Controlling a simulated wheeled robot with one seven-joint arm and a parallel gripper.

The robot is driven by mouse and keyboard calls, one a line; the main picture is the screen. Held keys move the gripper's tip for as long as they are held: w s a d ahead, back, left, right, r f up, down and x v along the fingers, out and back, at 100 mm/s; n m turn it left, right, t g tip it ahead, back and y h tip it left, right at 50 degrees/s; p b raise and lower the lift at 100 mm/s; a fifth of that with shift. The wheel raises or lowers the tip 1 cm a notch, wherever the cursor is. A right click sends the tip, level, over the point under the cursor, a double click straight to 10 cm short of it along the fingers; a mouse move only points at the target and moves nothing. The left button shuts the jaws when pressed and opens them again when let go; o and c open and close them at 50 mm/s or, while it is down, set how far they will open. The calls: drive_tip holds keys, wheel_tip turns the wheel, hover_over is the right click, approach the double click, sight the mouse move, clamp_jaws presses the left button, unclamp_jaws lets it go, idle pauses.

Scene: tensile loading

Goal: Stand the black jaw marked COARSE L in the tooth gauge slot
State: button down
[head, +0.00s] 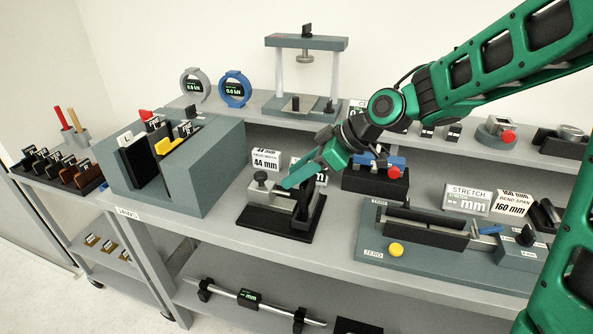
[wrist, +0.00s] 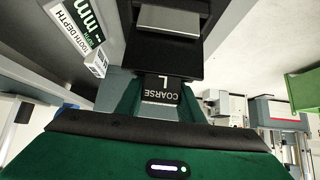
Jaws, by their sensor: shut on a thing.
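My gripper (wrist: 160,92) is shut on the black jaw marked COARSE L (wrist: 160,84), whose white lettering appears upside down in the wrist view. In the head view my gripper (head: 288,184) reaches down from the right to the tooth gauge (head: 272,228), which has a black base, a grey block and a knob. In the wrist view a black part with a grey block (wrist: 168,20) lies just beyond the jaw. The slot is hidden, and I cannot tell whether the jaw is inside it. A TOOTH DEPTH sign (wrist: 80,32) stands beside it.
A grey rack (head: 205,168) with several jaws stands left of the gauge. A 44 mm sign (head: 265,160) is behind it. A black fixture with a red knob (head: 375,185) and a stretch gauge (head: 425,237) stand to the right. Bare bench shows in front of the gauge.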

sight(312, 180)
drive_tip(key=shift+f, duration=2.5)
idle(0.5)
drive_tip(key=c, duration=1.1)
unclamp_jaws()
drive_tip(key=v, duration=1)
drive_tip(key=shift+d+r, duration=0.2)
drive_tip(key=shift+d, duration=0.15)
